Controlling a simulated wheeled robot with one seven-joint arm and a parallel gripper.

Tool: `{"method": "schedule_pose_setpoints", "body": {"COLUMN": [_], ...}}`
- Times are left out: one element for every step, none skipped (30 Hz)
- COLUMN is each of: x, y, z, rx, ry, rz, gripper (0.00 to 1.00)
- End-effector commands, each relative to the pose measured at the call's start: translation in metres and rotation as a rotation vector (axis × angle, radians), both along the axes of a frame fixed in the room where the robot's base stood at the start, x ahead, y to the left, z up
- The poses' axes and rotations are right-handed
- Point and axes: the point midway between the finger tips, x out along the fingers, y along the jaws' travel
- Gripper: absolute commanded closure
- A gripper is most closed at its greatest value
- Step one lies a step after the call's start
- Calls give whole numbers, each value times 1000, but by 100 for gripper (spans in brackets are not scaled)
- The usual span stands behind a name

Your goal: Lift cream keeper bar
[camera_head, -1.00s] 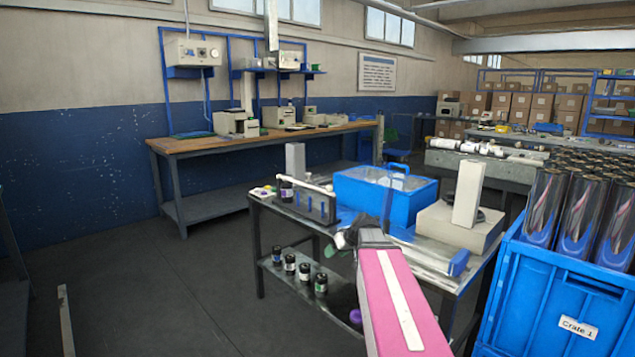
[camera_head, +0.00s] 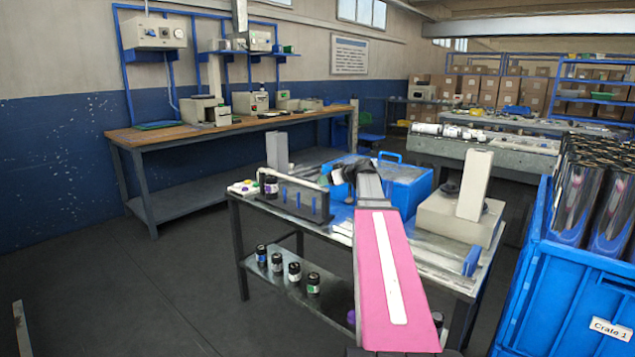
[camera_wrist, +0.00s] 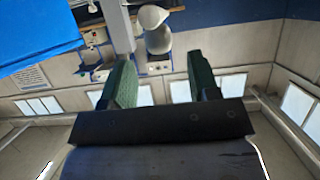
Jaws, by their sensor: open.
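A cream bar (camera_head: 293,180), which I take to be the keeper bar, lies along the top of a dark rack (camera_head: 296,200) on the small metal bench. My gripper (camera_head: 338,180) is at the bar's right end, above the bench; the gap between them is hard to judge in the head view. In the wrist view my two green fingers (camera_wrist: 160,62) are apart, with nothing gripped between them. A pale rounded piece (camera_wrist: 158,40) shows just beyond the fingertips; it may be the bar's end. My arm hides part of the bench.
A blue box (camera_head: 405,190) stands behind my arm, and a pale upright block on a base (camera_head: 470,195) is to its right. A grey post (camera_head: 277,150) rises behind the rack. Small jars (camera_head: 294,272) stand on the lower shelf. A blue crate (camera_head: 560,290) is at right.

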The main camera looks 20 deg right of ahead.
Motion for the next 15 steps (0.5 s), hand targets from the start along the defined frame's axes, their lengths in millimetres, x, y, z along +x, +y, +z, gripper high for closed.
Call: {"method": "schedule_pose_setpoints", "body": {"x": [10, 14, 19, 22, 25, 30, 32, 35, 38, 39, 41, 42, 43, 44, 44], "y": [5, 7, 11, 13, 16, 19, 21, 22, 24, 25, 26, 27, 28, 29, 29], "z": [-4, -6, -8, -10, -12, -14, -15, -17, -18, -19, -20, -21, -21, -22, -22], "rx": [0, 0, 0, 0, 0, 0, 0, 1, 0, 0, 0, 0, 0, 0, 0], "ry": [1, 0, 0, 1, 1, 1, 1, 2, 1, 1, 1, 1, 1, 1, 1], "rz": [2, 1, 1, 1, 2, 2, 1, 1, 0, 0, 0, 0, 0, 0, 0], "gripper": [45, 45, 45, 45, 45, 45, 45, 45, 45, 45, 45, 45, 45, 45, 45]}}
